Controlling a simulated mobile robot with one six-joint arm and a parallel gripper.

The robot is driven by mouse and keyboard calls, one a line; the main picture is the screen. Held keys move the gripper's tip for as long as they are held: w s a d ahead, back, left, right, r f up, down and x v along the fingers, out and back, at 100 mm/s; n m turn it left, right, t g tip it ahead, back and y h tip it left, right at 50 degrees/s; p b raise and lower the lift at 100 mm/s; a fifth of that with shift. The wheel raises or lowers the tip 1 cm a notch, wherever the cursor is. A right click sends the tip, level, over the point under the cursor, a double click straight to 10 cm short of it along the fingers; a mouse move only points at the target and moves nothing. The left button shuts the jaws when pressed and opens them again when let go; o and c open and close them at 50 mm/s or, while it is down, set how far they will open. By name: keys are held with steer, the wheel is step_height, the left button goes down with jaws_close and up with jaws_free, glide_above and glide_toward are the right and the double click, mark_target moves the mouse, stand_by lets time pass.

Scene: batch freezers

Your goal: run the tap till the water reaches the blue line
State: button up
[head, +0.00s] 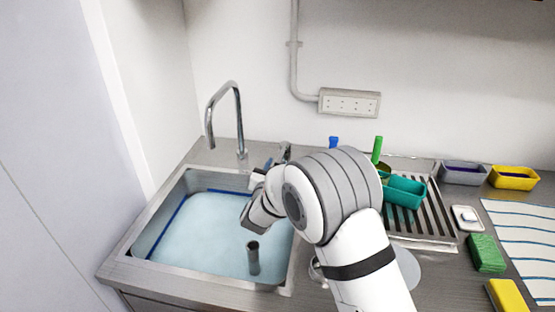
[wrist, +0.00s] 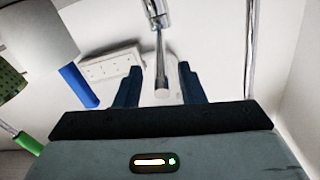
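The sink (head: 142,240) holds pale blue water (head: 205,235). The blue line (head: 172,222) runs along the inner walls, with the water surface close to it at the left and back. The chrome tap spout (head: 222,95) arches over the sink; I see no stream below its mouth. The tap lever (head: 286,150) is behind my arm, and its rod with a round end shows in the wrist view (wrist: 161,75). My gripper (wrist: 160,88) is open, with the lever's end between its two fingers and gaps on both sides. In the head view my arm mostly hides the gripper.
A grey standpipe (head: 253,260) rises from the water. At the right are a drainer (head: 435,215) with a teal container (head: 404,190), green sponge (head: 486,252), yellow sponge (head: 507,295) and striped cloth (head: 525,240). A socket strip (head: 349,102) is on the wall.

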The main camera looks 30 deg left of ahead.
mark_target(279, 158)
steer(key=shift+p+x, duration=0.3)
steer(key=shift+x, duration=1.5)
jaws_close()
